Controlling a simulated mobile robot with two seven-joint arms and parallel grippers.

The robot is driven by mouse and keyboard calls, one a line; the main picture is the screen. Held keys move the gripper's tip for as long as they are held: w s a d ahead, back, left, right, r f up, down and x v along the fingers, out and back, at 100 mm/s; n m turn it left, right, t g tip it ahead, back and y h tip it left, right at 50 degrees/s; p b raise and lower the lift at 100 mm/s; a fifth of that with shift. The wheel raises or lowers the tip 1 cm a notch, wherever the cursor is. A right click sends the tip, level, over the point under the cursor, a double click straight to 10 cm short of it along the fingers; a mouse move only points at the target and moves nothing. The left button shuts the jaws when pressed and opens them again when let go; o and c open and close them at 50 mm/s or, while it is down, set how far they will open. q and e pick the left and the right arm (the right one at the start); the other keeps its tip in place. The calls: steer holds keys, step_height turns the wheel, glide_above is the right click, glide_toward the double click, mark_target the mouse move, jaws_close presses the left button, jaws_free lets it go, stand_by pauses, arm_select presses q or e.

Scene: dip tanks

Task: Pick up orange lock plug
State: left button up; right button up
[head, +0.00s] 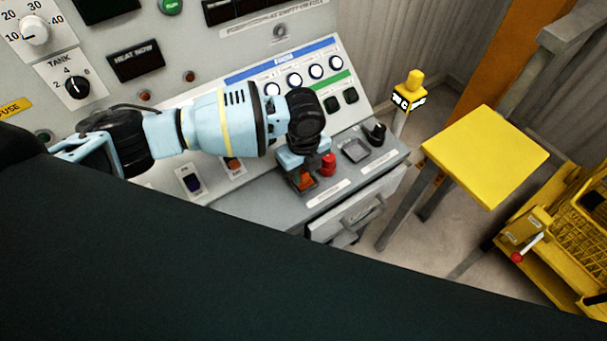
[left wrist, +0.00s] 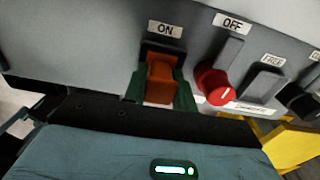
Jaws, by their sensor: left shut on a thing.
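The orange lock plug (left wrist: 160,80) sits at the socket under the ON label in the left wrist view, with the dark green fingers of my left gripper (left wrist: 161,92) on both sides of it. In the head view the orange plug (head: 305,182) shows just below my left gripper (head: 302,176) on the sloping console ledge. My left gripper is shut on the plug. I cannot tell whether the plug is still seated in its socket. My right gripper is in neither view.
A red knob (left wrist: 214,84) stands close right of the plug, under the OFF label, and also shows in the head view (head: 328,164). A black knob (head: 376,133) is farther right. A drawer handle (head: 358,214) is below the ledge. A yellow stool (head: 486,155) stands right.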

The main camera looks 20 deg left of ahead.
arm_select(q)
steer(key=shift+r, duration=0.15)
steer(key=shift+c, duration=0.4)
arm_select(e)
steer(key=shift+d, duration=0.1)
arm_select(q)
steer(key=shift+r, duration=0.55)
step_height(320, 180, up, 2)
steer(key=shift+r, duration=0.1)
steer(key=s+d+r, duration=0.1)
steer(key=s+d, duration=0.7)
steer(key=s, duration=0.5)
steer(key=shift+s+d+r+p, duration=0.2)
steer(key=shift+d+r+p, duration=0.1)
steer(key=shift+d, duration=0.1)
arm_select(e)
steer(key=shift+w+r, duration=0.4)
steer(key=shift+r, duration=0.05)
arm_select(q)
steer(key=shift+a, duration=0.1)
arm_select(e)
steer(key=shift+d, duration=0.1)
